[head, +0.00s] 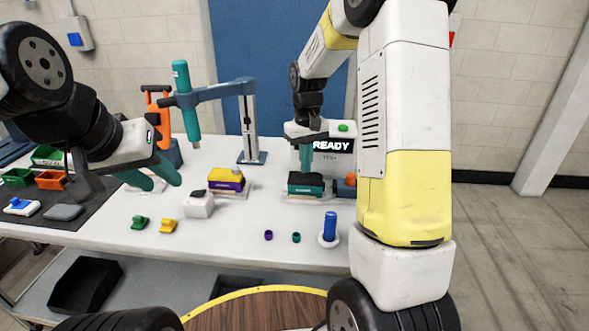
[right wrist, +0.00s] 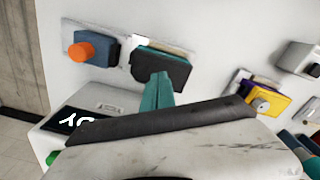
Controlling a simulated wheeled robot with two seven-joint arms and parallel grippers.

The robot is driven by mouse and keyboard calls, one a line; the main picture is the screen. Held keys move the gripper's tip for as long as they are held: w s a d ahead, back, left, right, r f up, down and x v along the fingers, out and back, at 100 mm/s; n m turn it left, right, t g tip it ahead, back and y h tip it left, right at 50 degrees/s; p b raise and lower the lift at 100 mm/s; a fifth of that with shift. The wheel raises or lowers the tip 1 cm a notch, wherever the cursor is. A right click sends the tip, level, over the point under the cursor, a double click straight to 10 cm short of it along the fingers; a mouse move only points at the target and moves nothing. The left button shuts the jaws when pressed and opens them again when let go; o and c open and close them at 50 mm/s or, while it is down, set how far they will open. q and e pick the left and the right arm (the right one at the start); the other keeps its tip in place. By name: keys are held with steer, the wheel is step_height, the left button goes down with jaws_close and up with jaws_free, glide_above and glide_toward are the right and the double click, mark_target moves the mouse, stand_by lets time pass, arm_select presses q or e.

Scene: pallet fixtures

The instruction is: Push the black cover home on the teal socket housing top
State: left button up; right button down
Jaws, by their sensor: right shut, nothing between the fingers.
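The black cover (head: 306,179) lies on top of the teal socket housing (head: 305,190) at the middle right of the table. In the right wrist view the dark cover (right wrist: 176,72) shows with a teal edge of the housing (right wrist: 160,49) along its far side. My right gripper (head: 305,173) is shut and empty, its teal fingers pointing down at the cover. The fingertips (right wrist: 160,76) overlap the cover; I cannot tell whether they touch it or how deep it sits. My left gripper (head: 156,178) is open and empty, above the table on the left.
A purple and yellow unit (head: 226,180) stands left of the housing, with a white block (head: 199,204) in front. An orange-knobbed blue part (head: 346,187) is close on the right. A blue peg (head: 330,227) stands in front. A box reading READY (head: 322,158) is behind.

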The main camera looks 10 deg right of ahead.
mark_target(305, 176)
steer(key=shift+f, duration=0.45)
steer(key=shift+f, duration=0.35)
steer(key=shift+f, duration=0.1)
stand_by(0.4)
steer(key=shift+r, duration=3.55)
